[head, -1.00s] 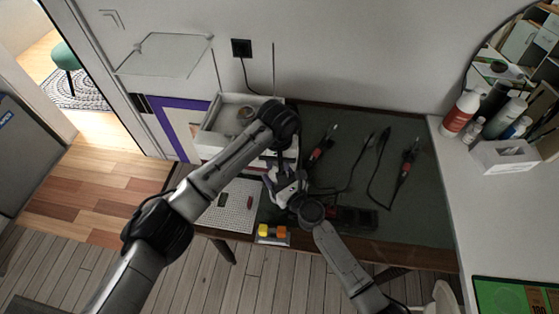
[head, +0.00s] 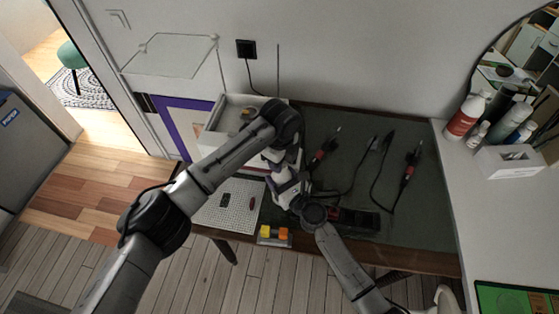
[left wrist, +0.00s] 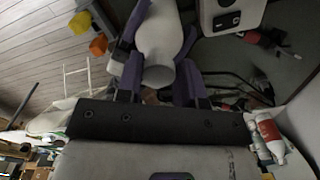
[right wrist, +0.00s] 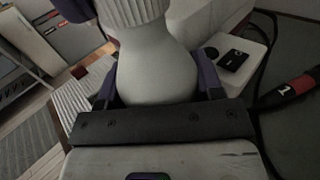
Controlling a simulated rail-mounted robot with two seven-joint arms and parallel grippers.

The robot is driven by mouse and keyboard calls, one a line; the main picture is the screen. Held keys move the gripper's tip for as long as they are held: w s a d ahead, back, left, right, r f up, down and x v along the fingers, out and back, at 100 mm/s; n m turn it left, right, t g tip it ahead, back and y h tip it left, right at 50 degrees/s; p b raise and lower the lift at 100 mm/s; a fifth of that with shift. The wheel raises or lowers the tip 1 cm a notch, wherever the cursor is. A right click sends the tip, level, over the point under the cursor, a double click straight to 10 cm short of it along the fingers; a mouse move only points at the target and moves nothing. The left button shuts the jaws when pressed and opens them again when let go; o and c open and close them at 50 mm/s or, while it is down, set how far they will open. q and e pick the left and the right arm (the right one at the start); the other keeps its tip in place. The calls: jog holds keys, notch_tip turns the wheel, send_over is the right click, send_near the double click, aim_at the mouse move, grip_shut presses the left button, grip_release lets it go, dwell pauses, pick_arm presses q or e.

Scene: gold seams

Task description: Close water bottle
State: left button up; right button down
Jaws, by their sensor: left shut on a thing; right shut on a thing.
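A white bottle shows in the right wrist view (right wrist: 155,65), with a rounded body and a ribbed part at the top of the picture. My right gripper (right wrist: 155,88) is shut around the smooth body. In the left wrist view, my left gripper (left wrist: 155,80) is shut on a white rounded part of the bottle (left wrist: 160,40). A purple finger of my left gripper also shows beside the ribbed part in the right wrist view. In the head view both grippers meet above the table, and my arms mostly hide the bottle. Whether the ribbed part is fully seated cannot be told.
The dark table mat (head: 345,150) holds cables and red-handled tools (head: 411,165). A white open box (head: 215,125) stands behind my left arm. Bottles (head: 465,115) stand on the right counter.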

pick_arm(q)
jog(key=m, duration=0.6)
jog(key=shift+w+d, duration=0.1)
jog(key=shift+d, duration=0.05)
jog(key=m, duration=0.6)
jog(key=shift+d+m, duration=0.15)
jog(key=shift+m, duration=0.15)
jog(key=o, duration=1)
jog(key=shift+c, duration=0.2)
notch_tip(320, 180, up, 12)
pick_arm(e)
jog(key=shift+c, duration=0.9)
grip_release()
